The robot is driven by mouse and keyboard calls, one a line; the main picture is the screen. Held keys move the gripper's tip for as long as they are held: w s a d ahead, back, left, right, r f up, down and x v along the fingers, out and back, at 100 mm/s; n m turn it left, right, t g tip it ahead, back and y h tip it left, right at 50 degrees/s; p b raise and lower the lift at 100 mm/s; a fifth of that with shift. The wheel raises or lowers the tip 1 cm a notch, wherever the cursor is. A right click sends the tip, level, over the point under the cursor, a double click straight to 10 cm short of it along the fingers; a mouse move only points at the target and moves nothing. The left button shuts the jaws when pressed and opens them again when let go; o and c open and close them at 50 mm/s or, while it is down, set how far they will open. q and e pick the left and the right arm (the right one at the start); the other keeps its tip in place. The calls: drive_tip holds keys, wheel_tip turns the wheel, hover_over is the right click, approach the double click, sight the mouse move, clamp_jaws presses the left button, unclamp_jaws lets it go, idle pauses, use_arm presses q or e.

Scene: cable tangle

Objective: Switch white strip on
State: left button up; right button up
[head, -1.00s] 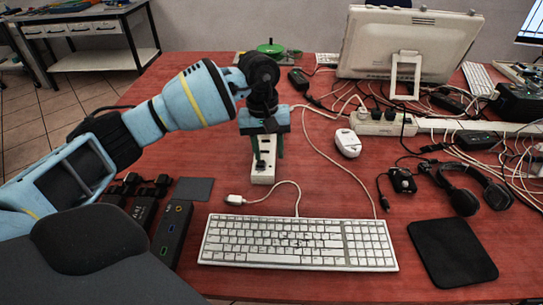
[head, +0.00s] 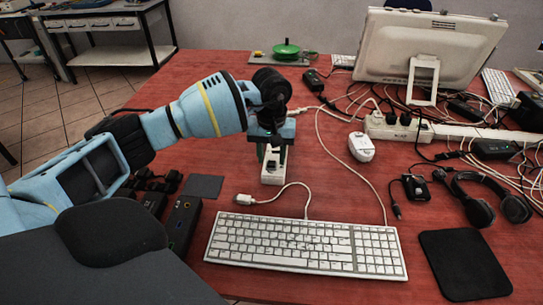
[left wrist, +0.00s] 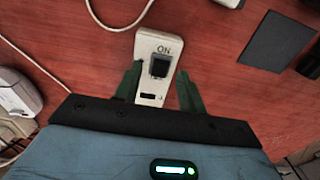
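The white strip (head: 271,173) lies on the red table behind the keyboard, partly hidden by my left gripper in the head view. In the left wrist view, the strip (left wrist: 146,99) has a dark switch (left wrist: 159,67) beside printed "ON" letters. I cannot tell the switch's position. My left gripper (head: 273,155) is above the strip. Its green fingers, in the left wrist view (left wrist: 159,80), are spread apart, one on each side of the strip, with nothing between them gripped. Whether they touch the strip is unclear. My right gripper is not in view.
A white keyboard (head: 306,244) lies in front. A white mouse (head: 361,147), another power strip with plugs (head: 398,128) and tangled cables lie to the right. Headphones (head: 479,208) and a black pad (head: 464,265) are farther right. A dark box (head: 178,229) stands at left.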

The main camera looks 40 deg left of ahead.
use_arm(q)
drive_tip(key=shift+f, duration=0.4)
clamp_jaws()
drive_tip(key=shift+s, duration=0.1)
drive_tip(key=shift+s+d+t+y, duration=0.15)
drive_tip(key=shift+t+y, duration=0.25)
drive_tip(key=shift+t, duration=0.3)
drive_tip(key=shift+s+d+t+y, duration=0.1)
drive_tip(key=shift+s+t+y, duration=0.1)
drive_tip(key=shift+t+y, duration=0.55)
unclamp_jaws()
